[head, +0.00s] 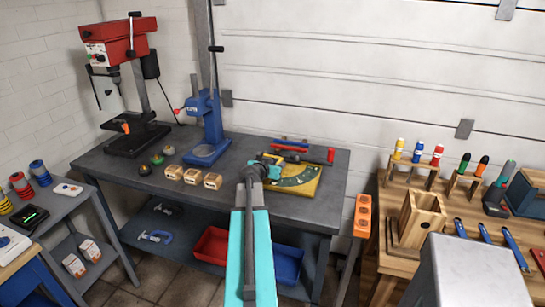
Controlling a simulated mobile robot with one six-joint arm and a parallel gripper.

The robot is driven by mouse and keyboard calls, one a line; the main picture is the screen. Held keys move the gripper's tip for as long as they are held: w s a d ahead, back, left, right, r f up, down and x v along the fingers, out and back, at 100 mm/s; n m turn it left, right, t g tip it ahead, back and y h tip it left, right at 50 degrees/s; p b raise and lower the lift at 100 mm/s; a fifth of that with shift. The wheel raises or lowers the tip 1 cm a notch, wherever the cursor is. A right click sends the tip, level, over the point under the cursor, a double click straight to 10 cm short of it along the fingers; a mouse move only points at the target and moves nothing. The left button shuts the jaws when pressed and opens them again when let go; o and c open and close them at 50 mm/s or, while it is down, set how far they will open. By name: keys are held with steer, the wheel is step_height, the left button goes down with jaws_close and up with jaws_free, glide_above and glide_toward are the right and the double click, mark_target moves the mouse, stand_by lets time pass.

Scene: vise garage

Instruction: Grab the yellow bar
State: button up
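No separate yellow bar can be told for certain. A smaller yellow bit (272,158) shows just behind the end of my arm. My arm reaches over the bench's front edge from the bottom of the view. My gripper (268,168) is at the left end of the yellow piece. It is small and dark there, so its fingers, contact and any held thing cannot be made out.
A blue press (206,125) and a red drill press (118,40) stand on the workbench (215,210), left of my arm. Several wooden blocks (192,177) lie nearby. Hammers (318,153) lie behind the yellow piece. An orange block (362,214) stands right of the bench.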

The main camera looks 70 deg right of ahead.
steer(key=shift+c, duration=0.3)
jaws_close()
stand_by(0.5)
